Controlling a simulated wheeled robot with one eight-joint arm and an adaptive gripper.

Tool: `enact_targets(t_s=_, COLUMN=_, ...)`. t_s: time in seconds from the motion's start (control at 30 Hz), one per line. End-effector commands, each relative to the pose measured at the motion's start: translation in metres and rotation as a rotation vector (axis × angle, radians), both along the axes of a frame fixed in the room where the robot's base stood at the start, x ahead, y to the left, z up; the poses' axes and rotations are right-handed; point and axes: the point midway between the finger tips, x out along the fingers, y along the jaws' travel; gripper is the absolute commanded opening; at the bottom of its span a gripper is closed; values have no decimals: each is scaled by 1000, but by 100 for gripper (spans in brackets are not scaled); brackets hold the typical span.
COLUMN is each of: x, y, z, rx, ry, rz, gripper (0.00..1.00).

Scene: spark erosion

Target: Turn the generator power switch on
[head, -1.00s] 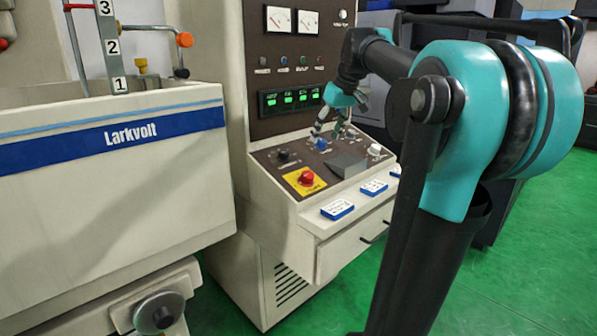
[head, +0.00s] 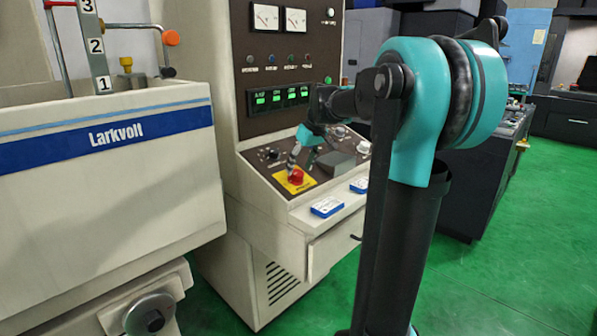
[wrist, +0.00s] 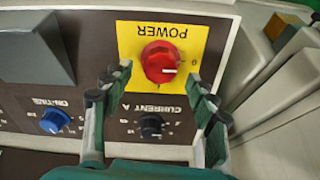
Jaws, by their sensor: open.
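The generator power switch (wrist: 160,62) is a red rotary knob on a yellow plate (wrist: 190,25) marked POWER, seen upside down in the wrist view. A white mark on the knob points right in that view, and a 0 is printed close to that side. In the head view the red knob (head: 296,175) sits on the sloped console's front left. My gripper (wrist: 155,85) is open, its two fingers on either side below the knob in the wrist view, apart from it. In the head view my gripper (head: 296,160) is just above and behind the knob.
A black CURRENT A knob (wrist: 151,126) lies between my fingers, below the plate in the wrist view. A blue ON-TIME knob (wrist: 54,121) and a raised grey block (wrist: 25,45) are to the left. The Larkvolt tank (head: 110,200) stands left of the console. Green floor is open in front.

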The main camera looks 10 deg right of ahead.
Motion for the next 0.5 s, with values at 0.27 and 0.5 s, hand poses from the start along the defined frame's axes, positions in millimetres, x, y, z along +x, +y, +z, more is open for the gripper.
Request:
enact_targets(t_s=0.27, x=7, y=5, z=-21, rx=0, ry=0, rz=0, gripper=58)
enact_targets(t_s=0.5, x=8, y=5, z=-23, rx=0, ry=0, rz=0, gripper=58)
